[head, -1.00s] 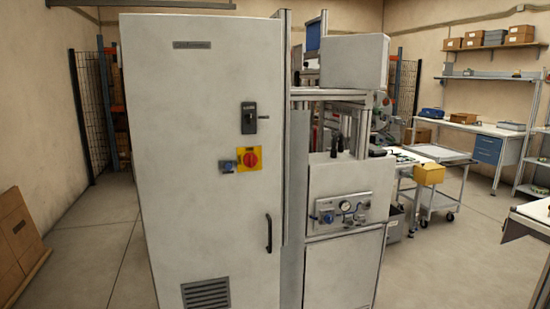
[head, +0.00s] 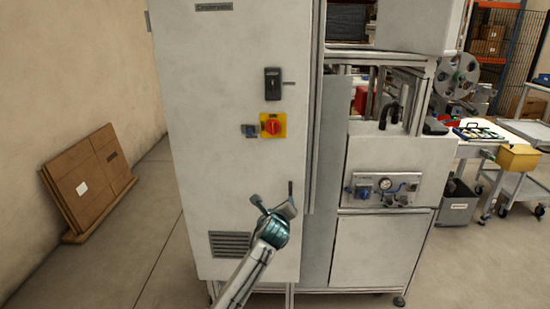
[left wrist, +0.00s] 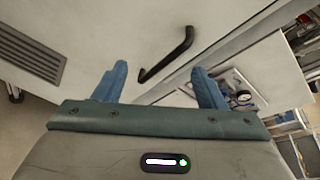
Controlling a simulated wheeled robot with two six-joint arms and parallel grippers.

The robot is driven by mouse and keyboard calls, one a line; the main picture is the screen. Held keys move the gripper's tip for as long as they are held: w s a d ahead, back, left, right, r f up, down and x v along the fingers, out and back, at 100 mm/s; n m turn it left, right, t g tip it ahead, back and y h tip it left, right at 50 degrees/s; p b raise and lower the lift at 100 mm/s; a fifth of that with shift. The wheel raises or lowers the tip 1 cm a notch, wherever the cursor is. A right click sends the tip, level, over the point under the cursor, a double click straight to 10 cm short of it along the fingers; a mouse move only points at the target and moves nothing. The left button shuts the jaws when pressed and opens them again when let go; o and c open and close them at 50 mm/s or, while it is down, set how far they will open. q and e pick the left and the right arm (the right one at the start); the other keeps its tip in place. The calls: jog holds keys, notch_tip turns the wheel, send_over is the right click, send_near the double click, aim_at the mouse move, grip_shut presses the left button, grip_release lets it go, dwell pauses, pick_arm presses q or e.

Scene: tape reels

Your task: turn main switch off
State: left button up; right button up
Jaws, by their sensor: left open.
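The main switch (head: 272,126) is a red rotary knob on a yellow plate, on the front of the tall white cabinet (head: 220,90). Its knob position is too small to read. My left gripper (head: 274,203) is in front of the cabinet door, below the switch and near the black door handle (head: 290,187). In the left wrist view the gripper (left wrist: 158,72) is open and empty, its two blue fingers apart. The door handle (left wrist: 168,56) shows beyond and between them. The switch is not in the left wrist view. My right gripper is not in view.
A small blue lock or knob (head: 250,130) is left of the switch, and a black latch (head: 272,84) above it. A vent grille (head: 230,244) is low on the door. A machine panel with a gauge (head: 385,184) stands to the right. Cardboard panels (head: 88,182) lean on the left wall.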

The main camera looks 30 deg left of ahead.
pick_arm(q)
notch_tip(320, 180, up, 16)
jog(key=m+t+y, duration=0.2)
jog(key=m, duration=0.1)
jog(key=m+p, duration=0.1)
send_near(273, 130)
jog(key=shift+y, duration=0.3)
jog(key=p+x, duration=0.2)
jog(key=x, duration=0.5)
jog(key=shift+w+a+p, duration=0.1)
jog(key=shift+w+p, duration=0.25)
jog(key=shift+w+a+f, duration=0.1)
jog(key=shift+w+a, duration=0.1)
jog(key=shift+w, duration=0.25)
jog(key=c, duration=1)
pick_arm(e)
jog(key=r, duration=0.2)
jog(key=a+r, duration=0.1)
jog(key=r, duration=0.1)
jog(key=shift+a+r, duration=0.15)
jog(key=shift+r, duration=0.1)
